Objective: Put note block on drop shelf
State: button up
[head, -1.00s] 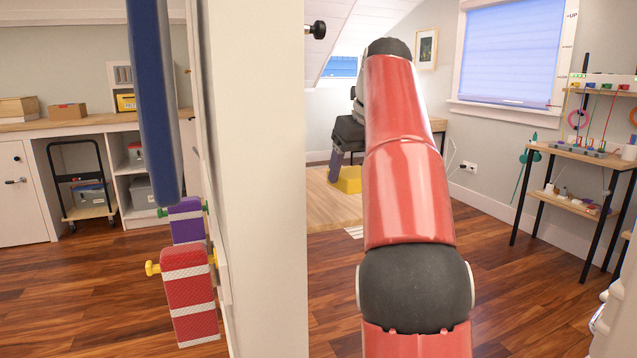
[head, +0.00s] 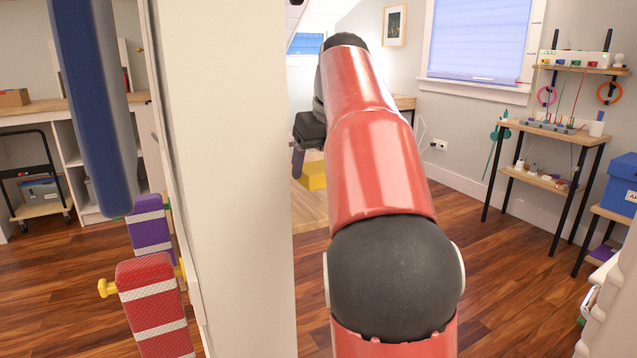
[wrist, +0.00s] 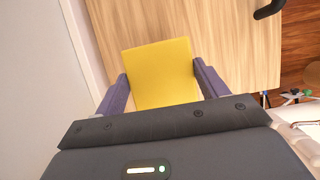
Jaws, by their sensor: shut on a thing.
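The note block is a yellow square block. In the wrist view the yellow note block (wrist: 160,72) sits between the two purple fingers of my gripper (wrist: 160,85), which is shut on it. Behind it in that view is a light wood surface. In the head view the yellow note block (head: 313,176) shows past my red arm, below the dark end of my gripper (head: 299,160), which is partly hidden by the arm. I cannot tell which surface is the drop shelf.
A pale wall end (head: 222,180) stands close on the left, with red (head: 155,305) and purple (head: 150,228) striped bags hung on it. A shelf stand (head: 550,130) with black legs stands at right, with a blue box (head: 622,185) near it. Wood floor between is open.

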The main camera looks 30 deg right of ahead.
aim_at(319, 182)
notch_tip(319, 182, down, 4)
jog(key=shift+f+b, duration=0.1)
jog(key=shift+b, duration=0.5)
jog(key=o, duration=1)
jog(key=shift+p+v, duration=0.8)
jog(key=shift+v, duration=5.25)
